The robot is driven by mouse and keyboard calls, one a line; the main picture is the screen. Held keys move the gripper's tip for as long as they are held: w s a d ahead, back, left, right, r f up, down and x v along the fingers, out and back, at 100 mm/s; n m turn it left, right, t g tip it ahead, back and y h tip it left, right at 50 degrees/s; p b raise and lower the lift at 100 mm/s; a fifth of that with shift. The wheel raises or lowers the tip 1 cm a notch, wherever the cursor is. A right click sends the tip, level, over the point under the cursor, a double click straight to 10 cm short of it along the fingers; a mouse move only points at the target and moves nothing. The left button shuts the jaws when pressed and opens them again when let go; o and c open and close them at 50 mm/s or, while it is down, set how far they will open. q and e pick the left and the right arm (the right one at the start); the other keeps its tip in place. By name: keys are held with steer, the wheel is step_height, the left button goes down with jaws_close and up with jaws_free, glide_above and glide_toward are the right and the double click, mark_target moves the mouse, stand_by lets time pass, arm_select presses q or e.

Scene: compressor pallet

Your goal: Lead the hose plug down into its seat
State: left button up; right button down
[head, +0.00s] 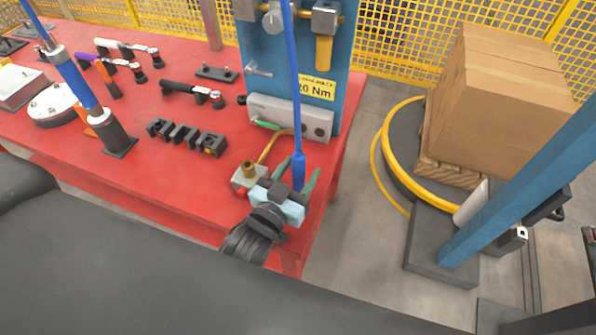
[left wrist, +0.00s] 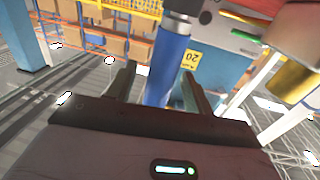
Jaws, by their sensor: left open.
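A blue hose (head: 296,90) hangs down along the blue panel. It ends in a thicker blue plug (head: 299,172), which hangs over the table's right front corner. My left gripper (head: 299,178) is open, with one finger on each side of the plug. In the left wrist view the blue plug (left wrist: 165,70) stands between the two dark fingers, with a gap beside each. Its lower end is hidden by the gripper. A brass socket on a small block (head: 249,169), perhaps the seat, lies just left of the gripper. My right gripper is not in view.
The red table (head: 190,185) carries a black slotted rack (head: 187,137), torque tools and a second blue upright tool (head: 75,80). A grey box (head: 290,118) fronts the panel. A carton (head: 505,95) on a pallet and a blue post (head: 520,190) stand at right.

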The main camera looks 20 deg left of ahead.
arm_select(q)
steer(key=s, duration=0.4)
steer(key=s+a, duration=0.1)
steer(key=s, duration=0.2)
steer(key=shift+f+b, duration=0.1)
steer(key=shift+b, duration=0.3)
steer(key=shift+s+a, duration=0.15)
steer(key=shift+s, duration=0.25)
